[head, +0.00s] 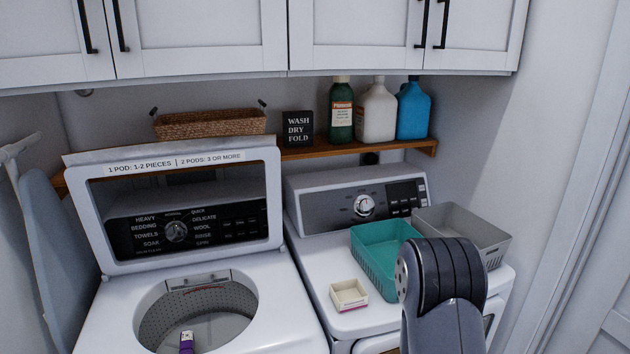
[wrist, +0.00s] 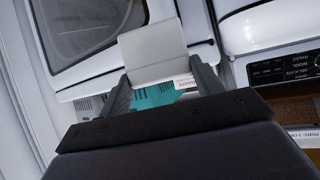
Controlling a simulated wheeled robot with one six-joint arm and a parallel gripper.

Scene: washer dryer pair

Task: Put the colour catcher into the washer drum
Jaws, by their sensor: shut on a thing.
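In the wrist view my gripper (wrist: 160,77) is shut on a pale, flat, squarish sheet, the colour catcher (wrist: 153,48). The sheet stands out beyond the fingertips. In the head view my arm's dark elbow fills the lower right, and the gripper and sheet are not visible. The washer (head: 262,310) is on the left with its lid raised. Its round washer drum (head: 225,301) is open, with a perforated wall. A small purple and white object (head: 186,342) shows at the drum's lower edge, cut off by the frame.
The dryer (head: 310,268) on the right carries a small open white box (head: 349,294), a teal basket (head: 374,268) and a grey basket (head: 458,222). Several bottles and a wicker basket (head: 209,123) stand on the shelf (head: 350,149). An ironing board (head: 50,245) leans at the left.

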